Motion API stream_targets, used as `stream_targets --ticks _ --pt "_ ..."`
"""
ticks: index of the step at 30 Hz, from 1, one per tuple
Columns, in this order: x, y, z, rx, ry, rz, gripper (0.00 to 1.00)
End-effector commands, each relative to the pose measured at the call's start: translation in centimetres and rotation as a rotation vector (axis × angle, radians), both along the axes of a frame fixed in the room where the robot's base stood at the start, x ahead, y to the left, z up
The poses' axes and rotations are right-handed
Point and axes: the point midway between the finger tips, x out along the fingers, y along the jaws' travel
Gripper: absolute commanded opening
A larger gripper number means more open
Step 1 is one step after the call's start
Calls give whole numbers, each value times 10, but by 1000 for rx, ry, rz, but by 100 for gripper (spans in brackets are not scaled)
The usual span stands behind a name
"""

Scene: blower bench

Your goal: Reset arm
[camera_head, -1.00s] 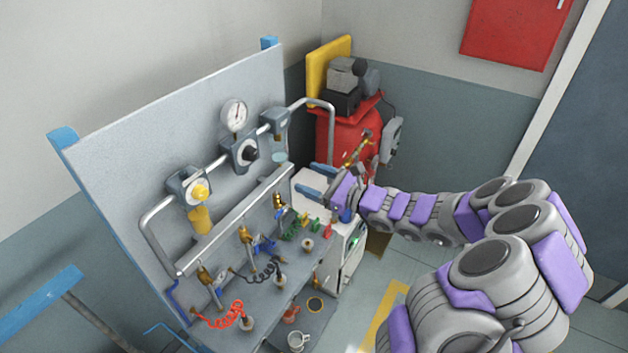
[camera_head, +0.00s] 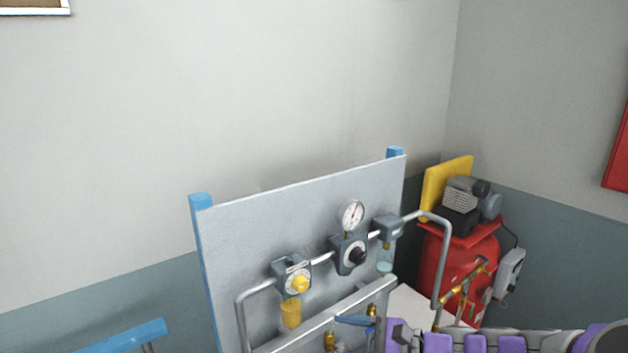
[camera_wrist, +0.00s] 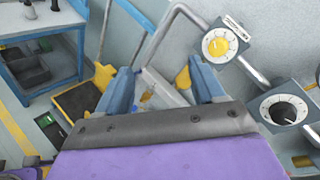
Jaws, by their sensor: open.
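My gripper (camera_wrist: 162,82) is open and empty in the wrist view, with its two blue fingers spread apart. In the head view my gripper (camera_head: 358,321) is at the bottom edge, in front of the lower part of the grey panel (camera_head: 250,235), just below the rail. The purple and grey arm runs off to the lower right, and most of it is out of view. The wrist view shows the yellow-knobbed regulator (camera_wrist: 219,43) and the black-knobbed regulator (camera_wrist: 284,109) to the right of the fingers.
A pressure gauge (camera_head: 353,214) and metal piping stand on the panel. A red compressor tank (camera_head: 450,268) is to its right. A blue rail end (camera_head: 125,337) is at lower left. In the wrist view a blue bench (camera_wrist: 40,55) is at upper left. The bench top is mostly out of the head view.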

Motion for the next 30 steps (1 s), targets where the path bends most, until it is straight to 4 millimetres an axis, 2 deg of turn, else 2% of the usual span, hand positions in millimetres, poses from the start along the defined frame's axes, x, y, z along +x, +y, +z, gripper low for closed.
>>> stream_targets --ticks 1,4,8,11,14,17,21,27,30 --pt "-21 19 -11 -69 -34 87 68" --pt "-64 43 -31 -207 -86 255 68" --pt "-118 58 -60 -389 -148 459 68" --pt "-157 57 -84 -529 -189 607 68" --pt "-191 45 -108 -674 -222 742 68" --pt "-220 26 -130 -822 -246 866 68" --pt "-254 -10 -154 -1024 -262 1017 68" --pt "-280 -55 -168 -1227 -258 1139 68" --pt "-285 -67 -169 -1276 -252 1165 68"
